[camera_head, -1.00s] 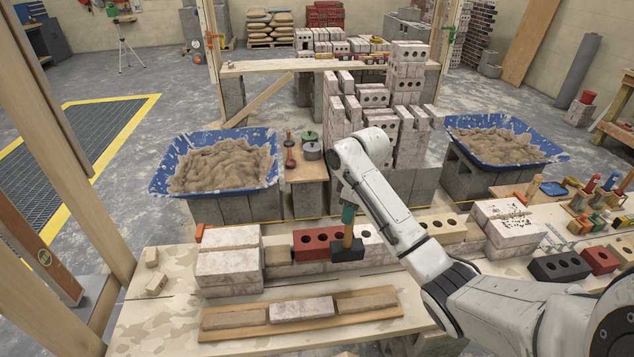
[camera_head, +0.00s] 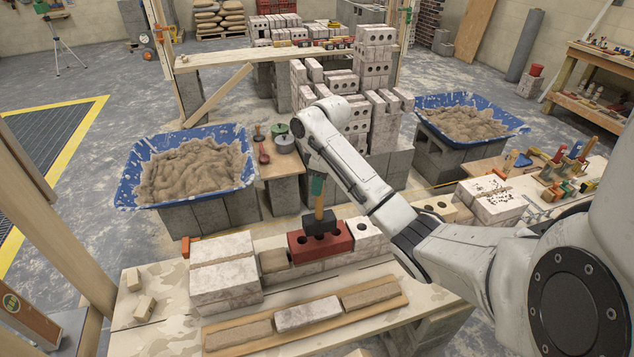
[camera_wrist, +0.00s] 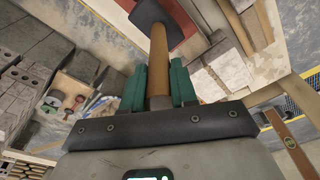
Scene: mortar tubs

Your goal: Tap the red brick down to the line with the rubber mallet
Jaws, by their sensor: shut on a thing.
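The red brick (camera_head: 320,241) with dark holes lies on the brick course at the front of the bench, between a small tan block and a whitish brick. My gripper (camera_head: 317,188) is above it, its green fingers shut on the wooden handle of the rubber mallet (camera_head: 320,223). The black mallet head is at the red brick's top; whether it touches or hovers just above, I cannot tell. In the wrist view, the handle runs up between my gripper's green fingers (camera_wrist: 159,85) to the black head (camera_wrist: 158,20), with the red brick (camera_wrist: 180,65) behind it. The line is hard to make out.
A stacked whitish brick pair (camera_head: 225,275) stands left of the course. A board (camera_head: 380,300) with three bricks lies in front. Blue mortar tubs (camera_head: 130,190) stand behind.

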